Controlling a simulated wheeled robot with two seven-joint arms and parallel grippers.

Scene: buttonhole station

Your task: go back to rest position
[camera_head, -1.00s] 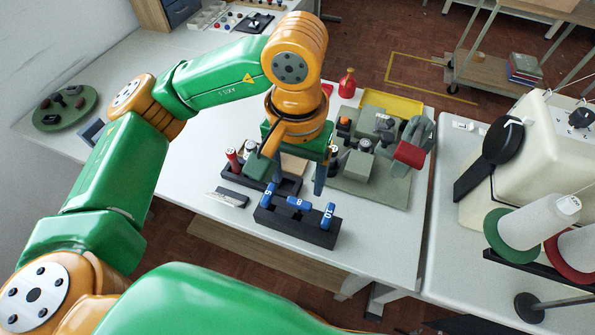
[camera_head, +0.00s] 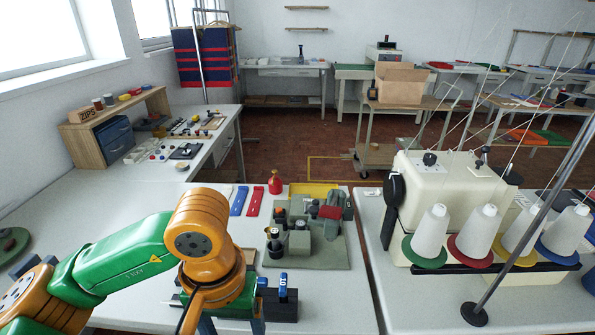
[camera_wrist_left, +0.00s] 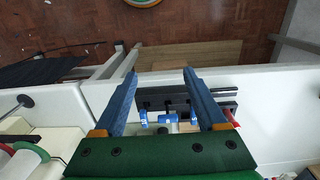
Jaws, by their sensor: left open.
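My left gripper (camera_head: 230,326) is at the bottom of the head view, low in the picture, with its orange wrist hiding what lies behind it. In the left wrist view its two blue fingers (camera_wrist_left: 160,74) stand wide apart with nothing held between them. A black rack (camera_head: 284,312) with blue numbered tools (camera_head: 283,282) stands on the white table just right of the gripper, partly hidden by it. The rack (camera_wrist_left: 212,104) also shows in the left wrist view, with blue tools (camera_wrist_left: 167,119) near the gripper's base. My right gripper is in neither view.
A grey-green buttonhole press (camera_head: 328,215) stands behind the rack, with a red bottle (camera_head: 274,182) and a yellow tray (camera_head: 313,191) behind it. A sewing machine (camera_head: 445,200) with thread cones (camera_head: 430,235) fills the right table. The white table (camera_head: 140,205) is clear behind my arm.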

